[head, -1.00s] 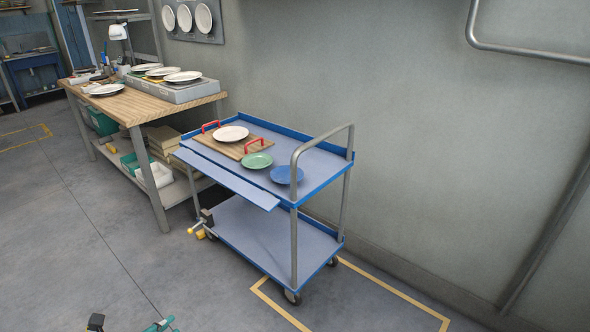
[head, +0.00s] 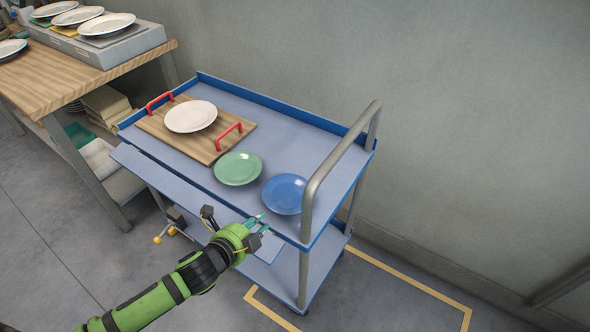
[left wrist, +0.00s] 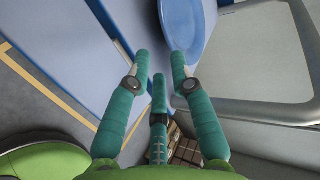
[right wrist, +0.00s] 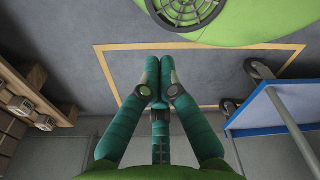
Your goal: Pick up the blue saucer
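The blue saucer (head: 285,194) lies flat on the cart's top shelf near its right front, beside the metal handle. It also shows at the top of the left wrist view (left wrist: 188,28). My left gripper (head: 262,223) is at the cart's front edge, just short of the saucer. Its fingers are spread apart and empty in the left wrist view (left wrist: 159,62). My right gripper (right wrist: 160,68) shows only in its own wrist view, over the floor and away from the saucer. Its fingertips are close together with nothing visible between them.
A green saucer (head: 238,168) lies just left of the blue one. A white plate (head: 190,116) sits on a wooden tray (head: 152,127) with red handles. The cart's tubular handle (head: 330,170) rises close to the blue saucer's right. A workbench (head: 70,72) with plates stands at left.

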